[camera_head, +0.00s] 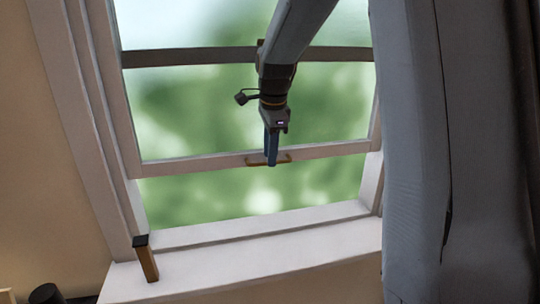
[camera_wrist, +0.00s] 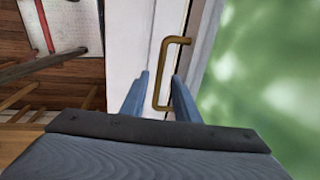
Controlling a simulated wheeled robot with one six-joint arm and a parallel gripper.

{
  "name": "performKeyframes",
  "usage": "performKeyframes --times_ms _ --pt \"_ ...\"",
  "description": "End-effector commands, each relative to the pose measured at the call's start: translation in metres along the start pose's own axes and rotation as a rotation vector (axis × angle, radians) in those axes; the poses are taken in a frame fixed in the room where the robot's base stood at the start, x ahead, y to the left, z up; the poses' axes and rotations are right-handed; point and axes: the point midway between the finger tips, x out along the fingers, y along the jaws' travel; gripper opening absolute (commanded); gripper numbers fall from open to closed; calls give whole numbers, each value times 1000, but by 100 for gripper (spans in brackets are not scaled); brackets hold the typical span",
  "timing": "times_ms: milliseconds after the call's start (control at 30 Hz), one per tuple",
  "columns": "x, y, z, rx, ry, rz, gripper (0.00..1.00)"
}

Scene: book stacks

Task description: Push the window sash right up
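The window sash is a white frame with a bottom rail (camera_head: 210,163) and a dark crossbar in the head view. It is partly raised, with an open gap between its rail and the white sill (camera_head: 250,228). A brass pull handle (camera_head: 285,160) is fixed on the rail. My gripper (camera_head: 271,155) points down at the handle, covering its middle. In the wrist view, my gripper (camera_wrist: 160,85) has its two blue fingers apart, with the brass handle (camera_wrist: 180,41) showing between them. Whether a finger touches the handle is unclear.
A brass-coloured post with a dark top (camera_head: 148,264) stands at the sill's left end. A dark curtain-like surface (camera_head: 521,60) is at the far right. A dark round object (camera_head: 46,294) is at the lower left. The wrist view shows a wooden floor and wooden rods (camera_wrist: 40,66).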

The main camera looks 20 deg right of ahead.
Motion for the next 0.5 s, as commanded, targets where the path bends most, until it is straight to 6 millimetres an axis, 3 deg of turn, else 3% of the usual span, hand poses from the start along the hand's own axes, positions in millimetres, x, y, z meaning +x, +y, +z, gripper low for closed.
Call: performKeyframes --times_ms 300,500 --pt "-49 -1 0 0 0 -5 28" --pt "-68 0 0 0 0 -2 28"
